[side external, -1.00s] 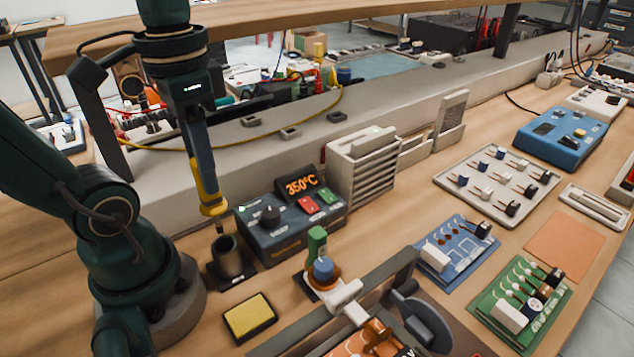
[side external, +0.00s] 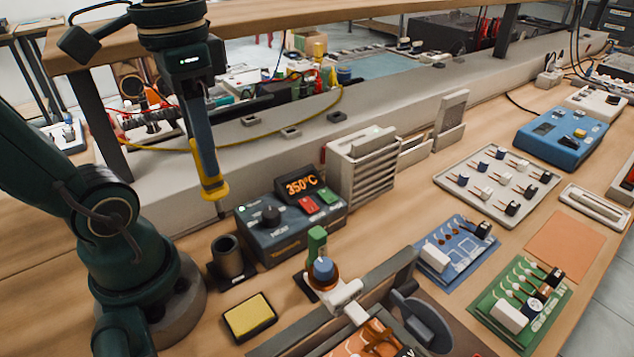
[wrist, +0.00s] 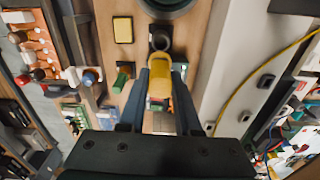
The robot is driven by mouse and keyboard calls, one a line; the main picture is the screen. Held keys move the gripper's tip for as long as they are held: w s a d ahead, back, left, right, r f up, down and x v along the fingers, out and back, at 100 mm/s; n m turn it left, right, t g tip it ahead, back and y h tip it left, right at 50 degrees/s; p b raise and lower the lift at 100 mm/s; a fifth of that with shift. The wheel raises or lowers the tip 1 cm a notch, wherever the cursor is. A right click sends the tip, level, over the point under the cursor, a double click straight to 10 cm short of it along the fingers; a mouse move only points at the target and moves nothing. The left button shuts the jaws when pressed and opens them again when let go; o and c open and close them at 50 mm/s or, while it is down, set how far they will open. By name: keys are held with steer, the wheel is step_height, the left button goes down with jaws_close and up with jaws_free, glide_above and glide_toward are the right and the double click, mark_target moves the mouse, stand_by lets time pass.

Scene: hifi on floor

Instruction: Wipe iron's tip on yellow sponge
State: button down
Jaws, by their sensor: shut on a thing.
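My gripper (side external: 208,165) is shut on the soldering iron (side external: 215,189), gripping its yellow handle, which points down. The iron also shows between the two fingers in the wrist view (wrist: 158,82). Its thin tip hangs just above the dark iron holder (side external: 228,257), clear of its opening. The yellow sponge (side external: 250,316) lies in a dark tray on the bench, in front of the holder and apart from the iron. It shows at the upper left in the wrist view (wrist: 123,29).
The blue soldering station (side external: 290,224), reading 350°C, stands right of the holder. A grey raised ledge (side external: 250,140) runs behind. Bare wood lies around the sponge.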

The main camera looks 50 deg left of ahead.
steer(key=s+d+f+m, duration=0.2)
steer(key=d+f+m, duration=0.2)
steer(key=d+m, duration=0.4)
steer(key=shift+d+m, duration=0.4)
steer(key=shift+d, duration=0.25)
steer(key=shift+r, duration=0.1)
